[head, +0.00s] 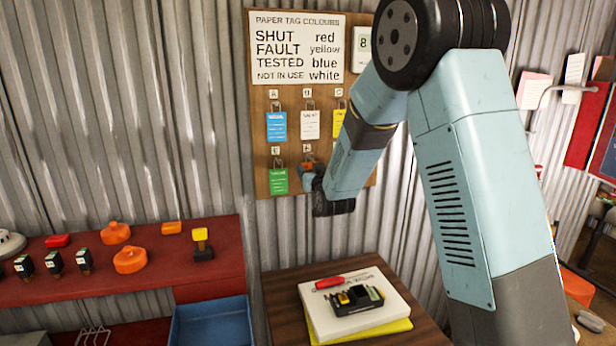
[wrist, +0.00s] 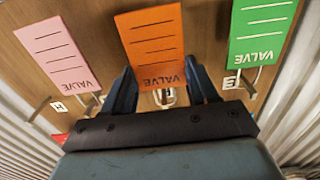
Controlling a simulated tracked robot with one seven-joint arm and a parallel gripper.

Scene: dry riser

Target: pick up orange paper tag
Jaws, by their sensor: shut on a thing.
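The orange paper tag (wrist: 152,45) is in the middle of the wrist view, upside down there, with VALVE and several lines printed on it. It is in front of the wooden board, and a metal hook or loop shows at its VALVE end. My gripper (wrist: 160,76) is shut on the orange tag, one dark blue finger at each side edge. In the head view my gripper (head: 308,177) is at the board's lower row, and only a small bit of the orange tag (head: 308,166) shows; my gripper and wrist hide the rest.
A green tag (wrist: 261,30) and a pink tag (wrist: 57,50) hang close on either side. Blue (head: 277,126), white (head: 310,124) and yellow (head: 339,123) tags hang above. A small table (head: 285,300) below holds a stack of books and a dark device. A red shelf (head: 60,292) stands left.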

